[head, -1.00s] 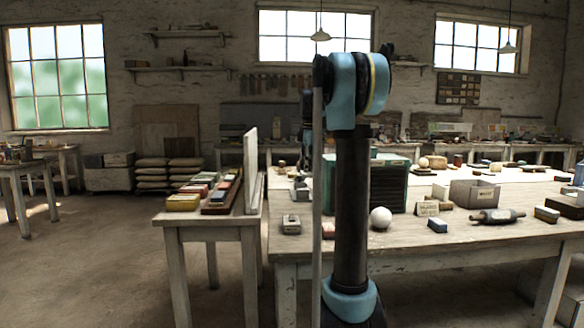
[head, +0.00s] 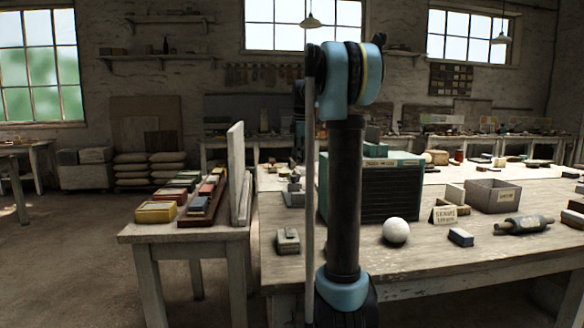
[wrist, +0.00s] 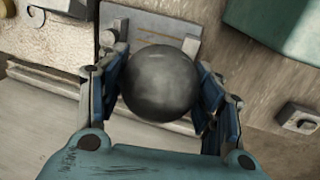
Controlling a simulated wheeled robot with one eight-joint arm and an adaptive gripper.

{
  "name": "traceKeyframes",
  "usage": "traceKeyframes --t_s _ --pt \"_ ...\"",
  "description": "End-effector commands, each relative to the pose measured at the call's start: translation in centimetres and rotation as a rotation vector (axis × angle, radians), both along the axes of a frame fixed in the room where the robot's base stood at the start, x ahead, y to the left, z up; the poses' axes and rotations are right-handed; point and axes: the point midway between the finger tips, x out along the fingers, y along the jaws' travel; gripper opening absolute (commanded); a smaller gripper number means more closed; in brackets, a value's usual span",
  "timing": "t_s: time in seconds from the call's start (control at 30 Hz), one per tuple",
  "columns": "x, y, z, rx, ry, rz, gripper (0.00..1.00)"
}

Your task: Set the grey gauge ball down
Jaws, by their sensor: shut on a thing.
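The grey gauge ball (wrist: 160,83) is dark, smooth and round in the wrist view. My gripper (wrist: 162,98) is shut on it, with one blue finger at each side. Behind the ball lies a flat grey metal piece (wrist: 180,32) with a line across it. It sits near the table's left edge, and the ball hides part of it. I cannot tell the height of the ball above it. In the head view my own arm hides the ball and the gripper.
The worktable (head: 420,262) holds a green cabinet (head: 398,190), a white ball (head: 396,230), a small grey block (head: 287,241) and an open grey box (head: 492,196). A side table at left carries coloured boxes (head: 156,212) and an upright pale board (head: 236,175).

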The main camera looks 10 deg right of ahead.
Motion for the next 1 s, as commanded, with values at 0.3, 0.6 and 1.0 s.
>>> traceKeyframes --t_s 0.3,0.6,1.0 --pt "0.1 2.1 0.0 0.000 0.000 0.025 0.14" --pt "2.9 2.8 -3.6 0.000 0.001 -0.106 0.14" --pt "3.9 2.8 -5.0 0.001 0.001 -0.167 0.14"
